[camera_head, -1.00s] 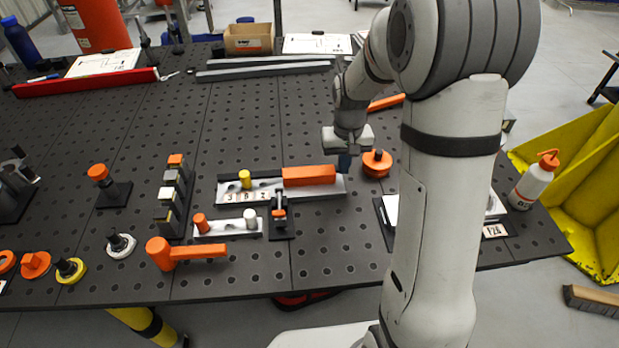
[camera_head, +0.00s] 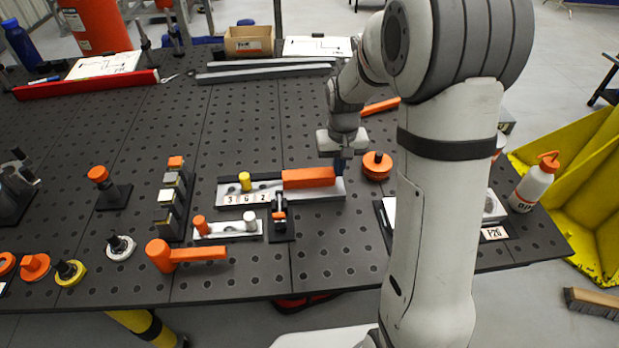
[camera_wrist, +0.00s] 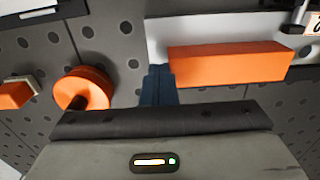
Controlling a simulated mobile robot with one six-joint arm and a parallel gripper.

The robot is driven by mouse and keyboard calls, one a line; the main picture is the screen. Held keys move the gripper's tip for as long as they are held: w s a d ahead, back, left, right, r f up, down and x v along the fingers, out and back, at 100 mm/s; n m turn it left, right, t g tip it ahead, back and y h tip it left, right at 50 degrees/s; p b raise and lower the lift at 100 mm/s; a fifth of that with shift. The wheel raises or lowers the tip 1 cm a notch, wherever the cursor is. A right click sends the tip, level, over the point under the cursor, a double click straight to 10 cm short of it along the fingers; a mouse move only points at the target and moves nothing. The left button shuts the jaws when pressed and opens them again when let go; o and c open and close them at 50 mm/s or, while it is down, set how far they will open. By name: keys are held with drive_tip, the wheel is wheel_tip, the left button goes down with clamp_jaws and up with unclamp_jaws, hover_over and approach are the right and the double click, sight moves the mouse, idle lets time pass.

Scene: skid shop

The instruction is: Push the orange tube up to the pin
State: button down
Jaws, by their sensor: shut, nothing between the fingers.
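The orange tube (camera_head: 309,177) is a square-sided bar lying on a light metal strip (camera_head: 290,195). A yellow pin (camera_head: 245,181) stands upright on the same strip, left of the tube, with a clear gap between them. My gripper (camera_head: 339,164) is shut and empty, pointing down at the tube's right end. In the wrist view the dark blue fingertips (camera_wrist: 160,84) are right beside the near end of the orange tube (camera_wrist: 228,62); I cannot tell whether they touch it. The pin is out of the wrist view.
An orange round knob (camera_head: 377,166) stands just right of my gripper. A black clamp with an orange tip (camera_head: 280,216) stands in front of the strip. A smaller plate (camera_head: 228,229) with orange and white pegs lies in front. The table behind the strip is mostly clear.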

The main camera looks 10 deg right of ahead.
sight(313, 173)
drive_tip(key=shift+a, duration=3.9)
idle(0.5)
drive_tip(key=shift+d, duration=0.2)
drive_tip(key=shift+d, duration=0.45)
drive_tip(key=shift+r+p, duration=2.35)
drive_tip(key=shift+r, duration=1.2)
